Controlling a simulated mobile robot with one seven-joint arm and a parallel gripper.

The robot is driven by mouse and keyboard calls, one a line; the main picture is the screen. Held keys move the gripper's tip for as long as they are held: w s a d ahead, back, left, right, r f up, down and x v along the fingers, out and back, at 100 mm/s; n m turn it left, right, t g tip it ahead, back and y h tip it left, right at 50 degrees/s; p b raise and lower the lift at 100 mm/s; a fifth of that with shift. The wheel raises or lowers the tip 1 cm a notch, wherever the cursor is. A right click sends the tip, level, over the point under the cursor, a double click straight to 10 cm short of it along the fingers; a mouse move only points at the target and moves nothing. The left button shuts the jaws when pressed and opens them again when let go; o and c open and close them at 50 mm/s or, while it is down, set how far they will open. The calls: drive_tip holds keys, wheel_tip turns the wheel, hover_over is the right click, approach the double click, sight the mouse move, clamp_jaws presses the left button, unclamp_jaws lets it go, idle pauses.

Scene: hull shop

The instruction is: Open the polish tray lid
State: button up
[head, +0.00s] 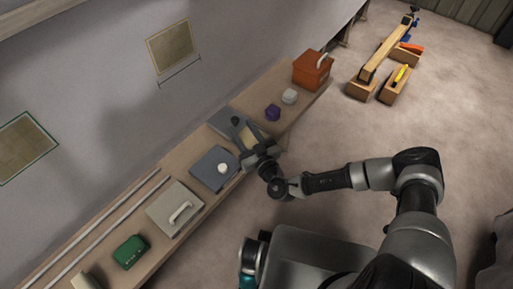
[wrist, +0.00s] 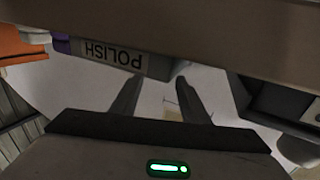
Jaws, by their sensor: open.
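The polish tray (head: 222,119) is a flat blue-grey box on the bench with a dark knob (head: 235,121), partly hidden behind my gripper (head: 243,135) in the head view. In the wrist view its front, with an upside-down POLISH label (wrist: 113,53), shows just beyond the fingers. The lid looks closed, but my gripper covers part of it. My gripper is open and empty in the wrist view (wrist: 160,80), its fingers pointing at the tray. I cannot tell whether they touch it.
On the bench (head: 190,146), a blue-grey tray with a white knob (head: 222,168) stands left of the polish tray, then a grey tray with a white handle (head: 180,212) and a green box (head: 130,252). Right are a purple block (head: 272,113), a pale block (head: 289,96) and an orange box (head: 313,72).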

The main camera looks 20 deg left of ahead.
drive_tip(key=p+v, duration=0.1)
drive_tip(key=v, duration=1)
drive_tip(key=shift+s+d, duration=0.15)
